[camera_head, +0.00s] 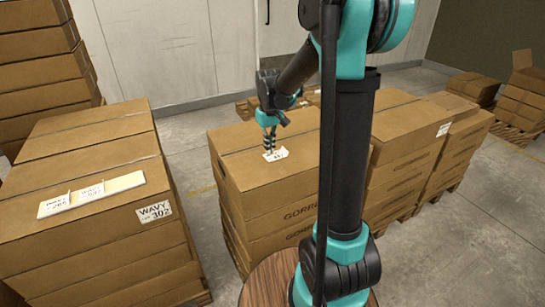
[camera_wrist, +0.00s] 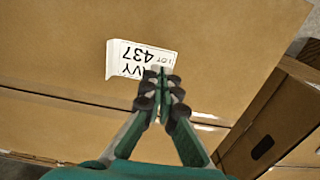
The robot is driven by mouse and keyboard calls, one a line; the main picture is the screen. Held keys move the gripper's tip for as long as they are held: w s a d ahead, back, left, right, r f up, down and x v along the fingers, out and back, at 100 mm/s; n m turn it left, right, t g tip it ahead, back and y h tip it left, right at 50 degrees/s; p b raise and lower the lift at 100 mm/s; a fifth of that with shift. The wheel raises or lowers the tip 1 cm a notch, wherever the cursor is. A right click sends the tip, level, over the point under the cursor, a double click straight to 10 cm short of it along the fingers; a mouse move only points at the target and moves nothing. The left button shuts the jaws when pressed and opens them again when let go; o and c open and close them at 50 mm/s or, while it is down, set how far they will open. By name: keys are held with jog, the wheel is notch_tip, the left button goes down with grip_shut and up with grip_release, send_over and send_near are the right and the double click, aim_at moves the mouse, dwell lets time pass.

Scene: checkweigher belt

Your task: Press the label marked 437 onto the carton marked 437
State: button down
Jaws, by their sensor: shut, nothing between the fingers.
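The white label marked 437 (camera_wrist: 142,60) lies on the top of a brown carton (camera_wrist: 60,50). One end of the label looks bent up off the cardboard. In the head view the label (camera_head: 279,154) is on the top of the middle carton (camera_head: 250,182). No lot number on that carton's own sides is readable. My gripper (camera_wrist: 158,76) is shut and empty, pointing down, its fingertips at the label's edge and covering a small part of it. It also shows in the head view (camera_head: 269,150). I cannot tell whether the tips touch the label.
A white backing strip (camera_head: 62,205) with two smaller labels lies on the left carton stack (camera_head: 85,140), whose front carries a 302 label (camera_head: 155,212). Another carton (camera_head: 400,130) with a white label stands right of the middle one. Further stacks stand behind; grey floor lies between.

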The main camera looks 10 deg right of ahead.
jog(key=shift+f, duration=0.95)
dwell(0.7)
jog(key=shift+r, duration=0.1)
dwell(0.3)
jog(key=shift+r, duration=3.45)
jog(key=s+d+f, duration=0.1)
jog(key=s, duration=0.2)
jog(key=s+d+f+m+t, duration=0.1)
jog(key=s+f, duration=0.1)
jog(key=s, duration=0.2)
jog(key=s+d+f+t, duration=0.1)
jog(key=s+f, duration=0.1)
jog(key=s, duration=0.2)
jog(key=shift+d+m, duration=0.35)
jog(key=shift+m, duration=0.05)
jog(key=s+d+f+m+t, duration=0.1)
jog(key=s+d+f+t, duration=0.1)
jog(key=s+f, duration=0.4)
jog(key=s, duration=0.5)
jog(key=shift+d+f+m, duration=0.15)
jog(key=shift+f+m, duration=0.15)
jog(key=shift+m, duration=0.1)
jog(key=shift+w, duration=0.1)
